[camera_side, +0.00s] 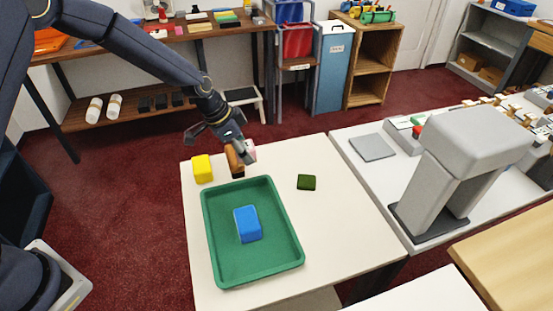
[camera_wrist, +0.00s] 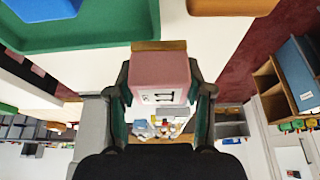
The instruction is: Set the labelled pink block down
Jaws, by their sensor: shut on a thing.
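The pink block (camera_wrist: 160,78) with a white label bearing dark marks is held between the two fingers of my gripper (camera_wrist: 160,100) in the wrist view. A thin brown strip shows along its far edge. In the side view, only a small part of the pink block (camera_side: 251,152) shows beside my gripper (camera_side: 242,152), at the far edge of the white table, behind the green tray (camera_side: 212,246). The gap beneath the block cannot be judged clearly.
A blue block (camera_side: 247,222) lies in the tray. A yellow block (camera_side: 202,168) stands left of my gripper, and an orange-brown block (camera_side: 234,160) is close by it. A dark green block (camera_side: 306,182) lies to the right. The table right of the tray is mostly clear.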

